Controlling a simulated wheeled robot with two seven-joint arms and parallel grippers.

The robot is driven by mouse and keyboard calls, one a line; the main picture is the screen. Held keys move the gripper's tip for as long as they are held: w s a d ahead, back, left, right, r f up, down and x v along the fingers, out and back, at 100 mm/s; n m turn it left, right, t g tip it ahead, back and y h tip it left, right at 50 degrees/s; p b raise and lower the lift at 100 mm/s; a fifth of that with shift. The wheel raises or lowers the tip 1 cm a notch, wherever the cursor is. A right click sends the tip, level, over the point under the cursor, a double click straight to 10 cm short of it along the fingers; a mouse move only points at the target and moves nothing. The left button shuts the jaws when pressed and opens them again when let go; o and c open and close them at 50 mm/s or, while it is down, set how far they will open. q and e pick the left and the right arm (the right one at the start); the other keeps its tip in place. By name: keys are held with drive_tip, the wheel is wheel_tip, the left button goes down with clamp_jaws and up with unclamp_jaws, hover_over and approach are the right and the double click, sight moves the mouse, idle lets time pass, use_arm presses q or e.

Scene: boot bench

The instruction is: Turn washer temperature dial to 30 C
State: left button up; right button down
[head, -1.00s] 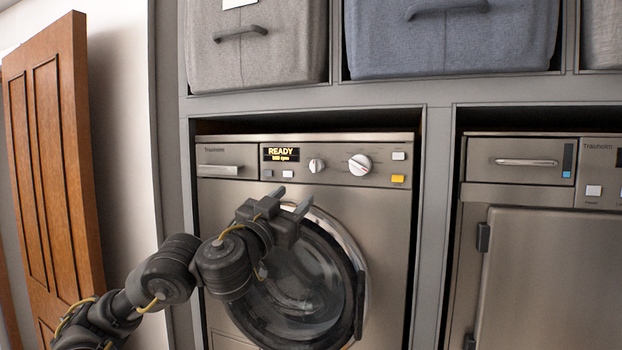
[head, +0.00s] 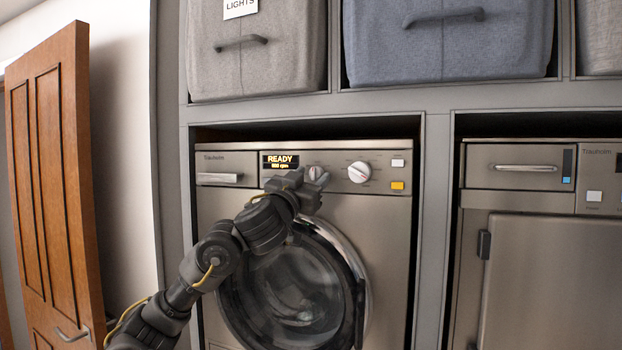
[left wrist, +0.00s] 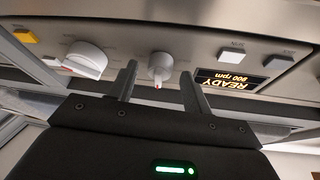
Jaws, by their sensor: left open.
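The washer (head: 383,222) stands in the left bay, with a control panel along its top. The panel carries a small dial (head: 315,173) and a larger white dial (head: 359,172) to its right. Which of them sets temperature I cannot read. My left gripper (head: 310,182) is open at the panel, in front of the small dial and partly hiding it. In the left wrist view, which is upside down, the small dial (left wrist: 160,66) shows between the two fingers (left wrist: 158,84). Contact cannot be told. The large dial (left wrist: 86,58) is outside the fingers. My right gripper is not in view.
The washer display (head: 281,161) reads READY and 800 rpm. A yellow button (head: 397,185) sits right of the large dial. The round door (head: 300,285) is shut below. A second appliance (head: 545,260) stands right, fabric bins (head: 450,50) above, a wooden door (head: 55,180) left.

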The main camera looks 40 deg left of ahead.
use_arm(q)
drive_tip(key=shift+w, duration=0.2)
drive_tip(key=c, duration=1)
drive_tip(key=shift+o, duration=0.2)
